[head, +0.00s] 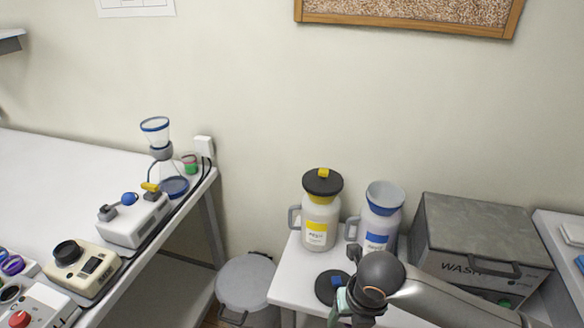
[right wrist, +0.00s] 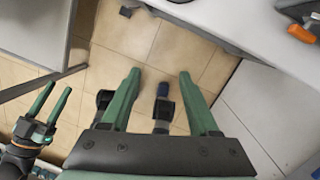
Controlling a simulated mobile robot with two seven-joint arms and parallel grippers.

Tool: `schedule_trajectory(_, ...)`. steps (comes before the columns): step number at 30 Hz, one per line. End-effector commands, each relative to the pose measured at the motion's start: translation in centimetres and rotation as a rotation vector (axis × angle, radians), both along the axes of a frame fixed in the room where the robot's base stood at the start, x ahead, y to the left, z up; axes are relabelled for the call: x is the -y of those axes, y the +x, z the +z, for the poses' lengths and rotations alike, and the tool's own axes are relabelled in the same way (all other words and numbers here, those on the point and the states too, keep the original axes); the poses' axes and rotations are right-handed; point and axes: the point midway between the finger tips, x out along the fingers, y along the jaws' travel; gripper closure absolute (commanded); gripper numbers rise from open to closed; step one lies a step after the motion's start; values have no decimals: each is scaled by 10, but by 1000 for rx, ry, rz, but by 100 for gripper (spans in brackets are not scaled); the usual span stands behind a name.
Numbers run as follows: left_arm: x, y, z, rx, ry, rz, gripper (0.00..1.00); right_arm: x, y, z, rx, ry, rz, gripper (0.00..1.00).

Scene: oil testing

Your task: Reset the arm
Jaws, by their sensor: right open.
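My right arm comes in from the right in the head view, in front of the small white table. Its gripper (head: 345,305) shows only in part at the bottom edge. In the right wrist view my right gripper (right wrist: 160,78) has its two green fingers wide apart, with nothing between them, above the tiled floor. My left gripper (right wrist: 58,90) shows at the left of that view, its green fingers apart and empty. The left arm is not seen in the head view.
A yellow-labelled jug (head: 319,215), a blue-labelled jug (head: 378,220) and a grey-topped WASH box (head: 475,250) stand close to my right arm. A black lid (head: 331,288) lies beside the gripper. A grey bin (head: 245,280) stands left of the table. Instruments line the left bench (head: 60,165).

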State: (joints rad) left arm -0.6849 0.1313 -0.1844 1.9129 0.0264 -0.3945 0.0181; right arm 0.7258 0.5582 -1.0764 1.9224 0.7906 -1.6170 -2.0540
Motion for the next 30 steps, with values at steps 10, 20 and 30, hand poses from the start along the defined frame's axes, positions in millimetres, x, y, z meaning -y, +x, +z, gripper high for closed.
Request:
schedule_trajectory(10, 0, 8, 4, 16, 0, 0, 50, -68, -13, -38, -66, 487, -666, 39)
schedule_trajectory(20, 0, 5, 4, 12, 0, 0, 50, -59, -26, -79, -248, 972, -1605, 39)
schedule_trajectory(30, 0, 4, 3, 8, 0, 0, 50, 28, -87, -133, -329, 1314, -2412, 39)
